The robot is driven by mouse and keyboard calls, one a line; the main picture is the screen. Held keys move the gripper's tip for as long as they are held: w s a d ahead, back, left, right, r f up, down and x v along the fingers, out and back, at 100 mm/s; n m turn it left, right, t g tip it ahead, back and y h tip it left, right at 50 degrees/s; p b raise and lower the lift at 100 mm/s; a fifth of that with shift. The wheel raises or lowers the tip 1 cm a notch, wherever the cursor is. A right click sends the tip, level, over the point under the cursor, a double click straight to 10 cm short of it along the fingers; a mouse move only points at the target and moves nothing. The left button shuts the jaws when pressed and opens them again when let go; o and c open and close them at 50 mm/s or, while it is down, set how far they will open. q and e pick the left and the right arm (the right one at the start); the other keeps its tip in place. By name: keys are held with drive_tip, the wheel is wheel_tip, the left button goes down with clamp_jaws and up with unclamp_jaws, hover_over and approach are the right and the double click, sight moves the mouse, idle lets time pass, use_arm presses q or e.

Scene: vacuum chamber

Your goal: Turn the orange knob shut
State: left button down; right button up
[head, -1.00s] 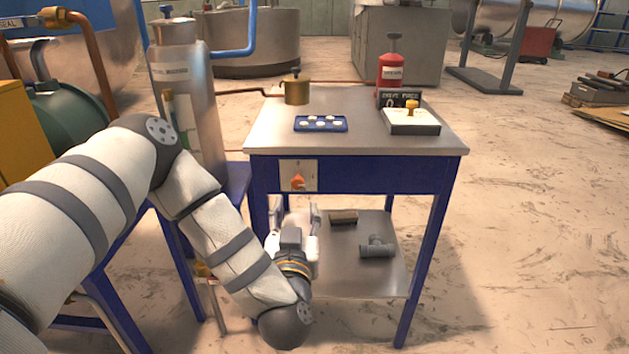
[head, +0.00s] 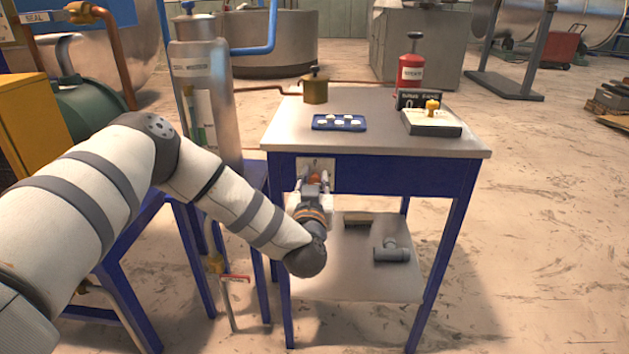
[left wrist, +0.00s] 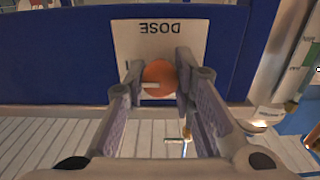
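The orange knob (left wrist: 158,76) sits on a pale plate (left wrist: 135,40) marked DOSE, which reads upside down in the left wrist view. The knob has a pale pointer toward the picture's left there. The plate is on the blue front of the table, and the knob (head: 315,179) shows partly in the head view behind my gripper. My left gripper (head: 314,186) reaches it from the front. In the left wrist view its two fingers (left wrist: 160,82) are drawn in close on both sides of the knob and appear shut on it. My right gripper is not in view.
The table top (head: 385,138) holds a blue tray (head: 339,122), a brass pot (head: 315,90), a red bottle (head: 411,72) and a white box with a yellow knob (head: 432,121). The lower shelf (head: 345,280) holds a grey pipe fitting (head: 392,252) and a brush (head: 356,220).

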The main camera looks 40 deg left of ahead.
use_arm(q)
drive_tip(key=shift+n, duration=0.4)
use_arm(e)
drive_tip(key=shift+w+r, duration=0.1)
use_arm(q)
drive_tip(key=n+p, duration=0.1)
drive_tip(key=n, duration=0.1)
drive_tip(key=shift+r+n, duration=0.1)
drive_tip(key=shift+n, duration=0.3)
drive_tip(key=n, duration=0.5)
drive_tip(key=shift+a+n, duration=0.15)
drive_tip(key=shift+n, duration=0.15)
drive_tip(key=n, duration=0.4)
drive_tip(key=shift+s+f, duration=0.1)
drive_tip(key=shift+f, duration=0.1)
drive_tip(key=shift+n, duration=2.4)
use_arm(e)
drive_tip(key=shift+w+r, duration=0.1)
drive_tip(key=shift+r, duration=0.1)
use_arm(q)
drive_tip(key=c, duration=1.4)
unclamp_jaws()
drive_tip(key=shift+o, duration=0.2)
